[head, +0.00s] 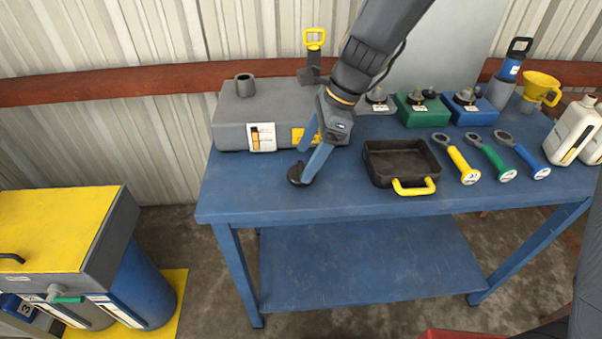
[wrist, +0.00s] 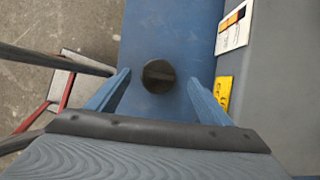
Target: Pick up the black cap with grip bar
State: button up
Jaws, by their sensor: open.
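The black cap with grip bar (head: 296,175) lies on the blue table (head: 245,190) near its left end, in front of the grey tank. In the wrist view the round cap (wrist: 158,76) shows from above, with its raised bar running across it. My gripper (head: 305,165) is open and points down at the cap. In the wrist view its two blue fingers (wrist: 157,92) stand apart, one on each side of the cap's near edge, with gaps to it. In the head view one finger partly covers the cap. I cannot tell how high the fingertips are above the table.
The grey tank (head: 232,110) with an open neck stands close behind the cap. A black tray (head: 375,181) with a yellow handle lies to the right. Farther right are several ring-headed tools (head: 463,165) and white jugs (head: 568,135). The table's front left is clear.

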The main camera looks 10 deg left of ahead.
aim_at(302, 167)
jog(key=shift+p+x, duration=0.45)
jog(key=shift+x, duration=1.7)
jog(key=shift+s, duration=0.1)
jog(key=c, duration=1.1)
